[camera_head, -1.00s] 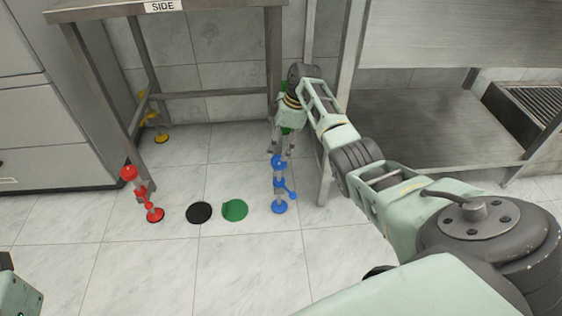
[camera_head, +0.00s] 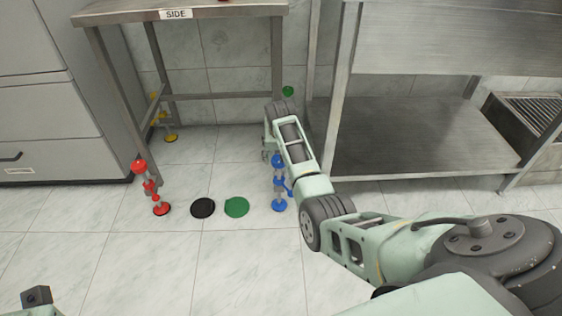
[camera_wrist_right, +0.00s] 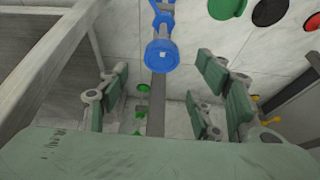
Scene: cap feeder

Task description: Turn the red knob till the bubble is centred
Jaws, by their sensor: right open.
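The red knob (camera_head: 139,166) is on the red adjuster at the front left leg of the steel side table, well left of my right gripper. Its round red foot (camera_head: 161,209) stands on the floor. My right gripper (camera_head: 268,155) is beside the blue knob (camera_head: 278,160), partly hidden by its own arm. A piece of my left arm shows at lower left, without visible fingers. I cannot see the bubble.
The side table (camera_head: 215,95) stands above the adjusters. A yellow adjuster (camera_head: 170,137) is at its back left leg. Black (camera_head: 202,208) and green (camera_head: 237,207) discs lie on the floor. A cabinet (camera_head: 50,100) is left, a steel shelf (camera_head: 430,140) right. Front floor is clear.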

